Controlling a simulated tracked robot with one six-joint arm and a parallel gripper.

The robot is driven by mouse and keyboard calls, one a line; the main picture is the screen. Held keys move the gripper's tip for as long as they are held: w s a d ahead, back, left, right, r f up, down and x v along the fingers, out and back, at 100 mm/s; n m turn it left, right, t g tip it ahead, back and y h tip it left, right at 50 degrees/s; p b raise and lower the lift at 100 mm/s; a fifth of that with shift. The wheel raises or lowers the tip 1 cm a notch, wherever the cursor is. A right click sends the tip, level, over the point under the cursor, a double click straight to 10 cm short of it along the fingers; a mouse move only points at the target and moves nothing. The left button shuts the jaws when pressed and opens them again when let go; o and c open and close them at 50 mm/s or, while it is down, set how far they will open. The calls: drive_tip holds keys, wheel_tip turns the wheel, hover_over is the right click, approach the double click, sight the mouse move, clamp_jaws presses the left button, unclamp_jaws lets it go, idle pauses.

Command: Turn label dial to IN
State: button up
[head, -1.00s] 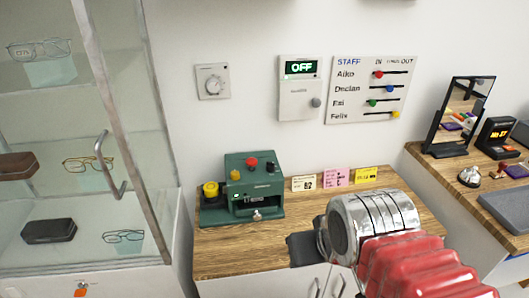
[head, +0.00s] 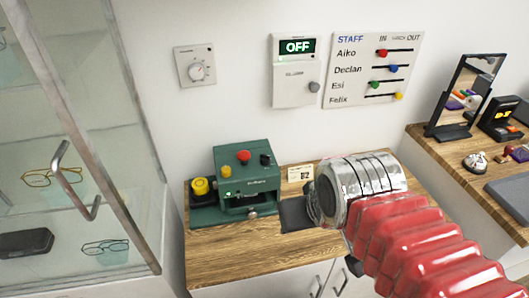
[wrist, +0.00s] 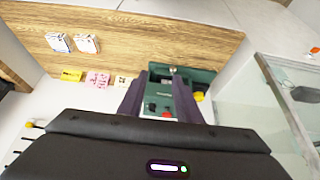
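A white wall dial (head: 197,71) with a round knob is left of a white box (head: 296,88) reading "OFF". The staff board (head: 414,45) has IN at left and OUT at right. Its red slider knob (head: 382,53) and green one (head: 375,85) are toward IN, the blue one (head: 393,69) is mid-slot, and the yellow one (head: 399,96) is toward OUT. I cannot make out a dial marked IN. My gripper (head: 292,215) is over the counter, right of a green machine (head: 232,158). In the wrist view its fingers (wrist: 161,97) are apart, with nothing between them.
The green machine has red, yellow and black knobs. A white card (head: 299,174) stands behind my gripper. A glass cabinet (head: 60,190) with glasses is at left. A mirror (head: 467,97) stands on the right counter.

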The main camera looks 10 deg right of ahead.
drive_tip(key=shift+o, duration=0.4)
drive_tip(key=shift+o, duration=1.4)
drive_tip(key=shift+w+r, duration=0.25)
drive_tip(key=w+r+m+g, duration=0.2)
drive_tip(key=w+r, duration=0.3)
drive_tip(key=w, duration=0.3)
drive_tip(key=m+g, duration=0.4)
hover_over(265, 155)
wheel_tip(265, 155, down, 2)
drive_tip(key=shift+w+f, duration=0.1)
wheel_tip(265, 155, down, 14)
drive_tip(key=shift+r, duration=0.1)
